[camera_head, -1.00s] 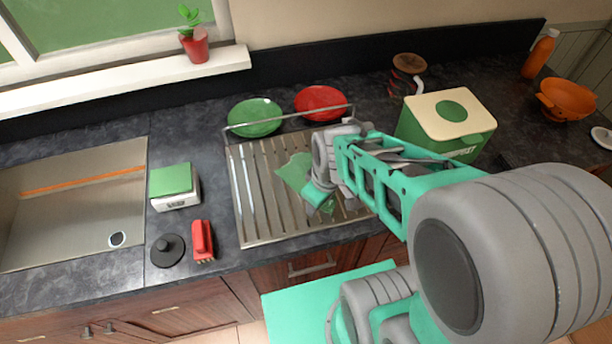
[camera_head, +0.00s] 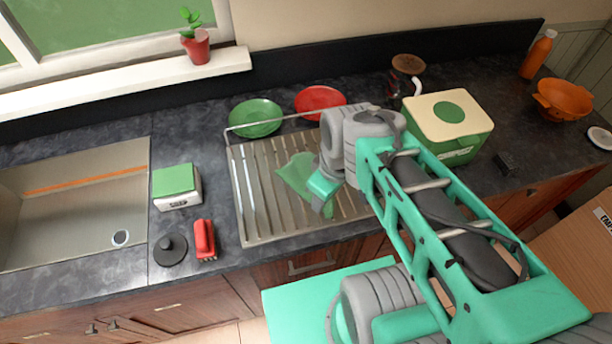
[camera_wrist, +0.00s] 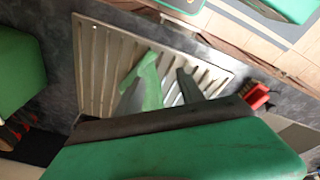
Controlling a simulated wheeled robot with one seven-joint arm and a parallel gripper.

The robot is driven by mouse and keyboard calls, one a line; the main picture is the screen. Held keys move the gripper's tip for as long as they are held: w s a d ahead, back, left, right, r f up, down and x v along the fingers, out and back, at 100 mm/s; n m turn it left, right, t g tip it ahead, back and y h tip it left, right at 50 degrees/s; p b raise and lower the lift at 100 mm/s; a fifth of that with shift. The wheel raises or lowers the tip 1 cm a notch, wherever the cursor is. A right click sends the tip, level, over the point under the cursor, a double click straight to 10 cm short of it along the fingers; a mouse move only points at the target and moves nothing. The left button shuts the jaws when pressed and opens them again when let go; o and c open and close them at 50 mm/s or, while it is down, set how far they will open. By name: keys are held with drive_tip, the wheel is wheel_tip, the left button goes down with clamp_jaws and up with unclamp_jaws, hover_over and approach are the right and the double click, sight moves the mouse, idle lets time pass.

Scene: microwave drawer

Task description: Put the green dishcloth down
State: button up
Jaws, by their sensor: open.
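The green dishcloth (camera_head: 295,174) lies crumpled on the ribbed metal draining rack (camera_head: 252,214); my gripper covers part of its right side. In the wrist view the dishcloth (camera_wrist: 150,84) shows over the rack slats (camera_wrist: 97,62), close to the grey fingers. My gripper (camera_head: 318,205) is open, pointing down over the right part of the rack at the dishcloth's right edge. I cannot tell whether a finger still touches the cloth.
A green plate (camera_head: 256,118) and a red plate (camera_head: 320,101) stand behind the rack. A green-and-cream bin (camera_head: 450,124) is to its right. A red brush (camera_head: 204,238), a soap box (camera_head: 177,188) and a black plug (camera_head: 170,249) are to its left, before the sink (camera_head: 75,205).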

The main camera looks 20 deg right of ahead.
drive_tip(key=shift+w+d+f, duration=0.1)
drive_tip(key=shift+w+f, duration=0.05)
drive_tip(key=shift+w, duration=0.2)
drive_tip(key=c, duration=0.3)
drive_tip(key=w+d+f, duration=0.1)
drive_tip(key=w, duration=0.3)
drive_tip(key=w+d+f, duration=0.1)
drive_tip(key=w, duration=0.4)
drive_tip(key=w+d+f, duration=0.1)
drive_tip(key=w, duration=0.4)
drive_tip(key=shift+w+f, duration=0.15)
drive_tip(key=shift+f, duration=0.2)
clamp_jaws()
drive_tip(key=shift+w+d+f, duration=0.1)
drive_tip(key=shift+w+f, duration=0.15)
drive_tip(key=shift+f, duration=0.35)
drive_tip(key=shift+w+f, duration=0.25)
drive_tip(key=shift+f, duration=0.6)
drive_tip(key=shift+f, duration=0.1)
